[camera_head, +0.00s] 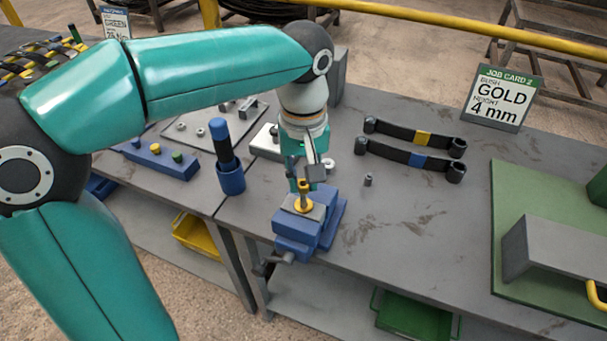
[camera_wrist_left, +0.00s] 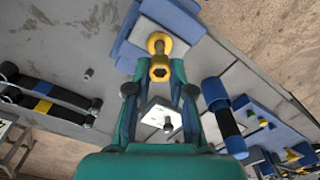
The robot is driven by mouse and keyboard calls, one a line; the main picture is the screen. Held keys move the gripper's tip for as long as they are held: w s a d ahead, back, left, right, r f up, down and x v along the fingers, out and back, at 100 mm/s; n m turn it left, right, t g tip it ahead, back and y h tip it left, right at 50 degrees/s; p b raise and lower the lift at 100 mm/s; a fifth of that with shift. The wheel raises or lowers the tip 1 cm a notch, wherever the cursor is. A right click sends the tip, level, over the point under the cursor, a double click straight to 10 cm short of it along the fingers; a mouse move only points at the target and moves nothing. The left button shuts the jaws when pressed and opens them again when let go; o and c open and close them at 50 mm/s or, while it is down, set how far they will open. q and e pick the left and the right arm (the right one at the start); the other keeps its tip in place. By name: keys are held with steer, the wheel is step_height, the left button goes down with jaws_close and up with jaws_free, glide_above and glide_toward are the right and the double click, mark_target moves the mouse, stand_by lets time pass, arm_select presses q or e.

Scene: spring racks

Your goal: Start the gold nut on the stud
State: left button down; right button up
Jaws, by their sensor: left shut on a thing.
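My left gripper (camera_head: 304,188) is above the blue vise (camera_head: 297,244) and points down. In the left wrist view its fingertips (camera_wrist_left: 161,72) are shut on the gold nut (camera_wrist_left: 160,69). A gold round flange (camera_head: 303,206) sits on the grey top of the vise; it also shows in the left wrist view (camera_wrist_left: 158,41), just beyond the nut. The stud seems to rise from this flange, but the fingers and nut hide most of it. I cannot tell whether the nut touches the stud. My right gripper is not in view.
A blue cup (camera_head: 231,180) with a dark-handled tool stands left of the vise. Two black bars, with a yellow band (camera_head: 424,138) and a blue band (camera_head: 417,160), lie to the right. A small grey part (camera_head: 368,180) stands nearer.

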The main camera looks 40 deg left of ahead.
arm_select(q)
steer(key=shift+f+b, duration=0.7)
steer(key=shift+f, duration=0.25)
stand_by(0.3)
steer(key=shift+c, duration=2.4)
jaws_free()
steer(key=shift+r+p, duration=3.3)
steer(key=shift+r, duration=0.25)
